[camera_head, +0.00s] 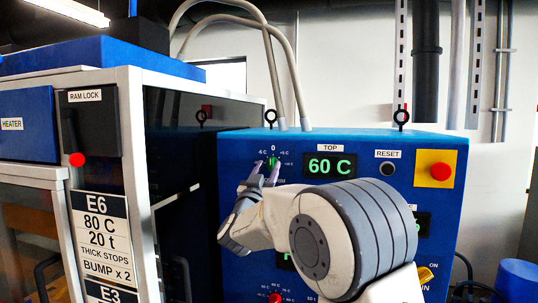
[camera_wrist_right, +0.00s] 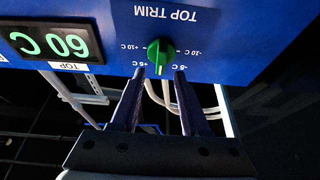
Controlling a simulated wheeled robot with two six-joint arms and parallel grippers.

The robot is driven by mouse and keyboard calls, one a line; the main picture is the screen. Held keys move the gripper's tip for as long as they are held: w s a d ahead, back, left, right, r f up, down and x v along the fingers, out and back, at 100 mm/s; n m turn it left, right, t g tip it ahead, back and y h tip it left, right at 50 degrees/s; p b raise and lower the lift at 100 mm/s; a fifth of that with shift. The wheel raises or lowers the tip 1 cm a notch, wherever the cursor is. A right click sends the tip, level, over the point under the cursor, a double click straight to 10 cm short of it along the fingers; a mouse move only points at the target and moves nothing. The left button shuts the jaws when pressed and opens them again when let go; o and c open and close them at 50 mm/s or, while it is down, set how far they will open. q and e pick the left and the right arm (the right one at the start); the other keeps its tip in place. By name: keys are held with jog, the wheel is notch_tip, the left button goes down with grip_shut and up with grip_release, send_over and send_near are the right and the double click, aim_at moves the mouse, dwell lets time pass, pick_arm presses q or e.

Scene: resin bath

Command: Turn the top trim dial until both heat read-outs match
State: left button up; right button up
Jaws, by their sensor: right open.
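The green top trim dial (camera_head: 273,161) is on the upper front of a blue control box (camera_head: 225,160), and it also shows in the right wrist view (camera_wrist_right: 160,50). Its light pointer mark appears to sit at the 0 position. The top heat read-out (camera_head: 330,166) shows 60 C in green; it is upside down in the wrist view (camera_wrist_right: 50,43). A lower read-out (camera_head: 286,261) is mostly hidden by my right arm, so its value cannot be read. My right gripper (camera_head: 266,170) is open, its fingertips (camera_wrist_right: 160,80) close to the dial, one towards each side. My left gripper is out of view.
A red button on a yellow plate (camera_head: 434,169) and a small reset button (camera_head: 387,169) are right of the top read-out. A red knob (camera_head: 275,298) is low on the box. The press cabinet (camera_head: 135,150) stands close at left, with a red-tipped lever (camera_head: 76,159).

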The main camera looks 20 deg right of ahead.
aim_at(272, 164)
jog(key=shift+p+x, duration=0.4)
jog(key=shift+x, duration=0.75)
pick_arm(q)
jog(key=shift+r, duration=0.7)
pick_arm(e)
grip_shut()
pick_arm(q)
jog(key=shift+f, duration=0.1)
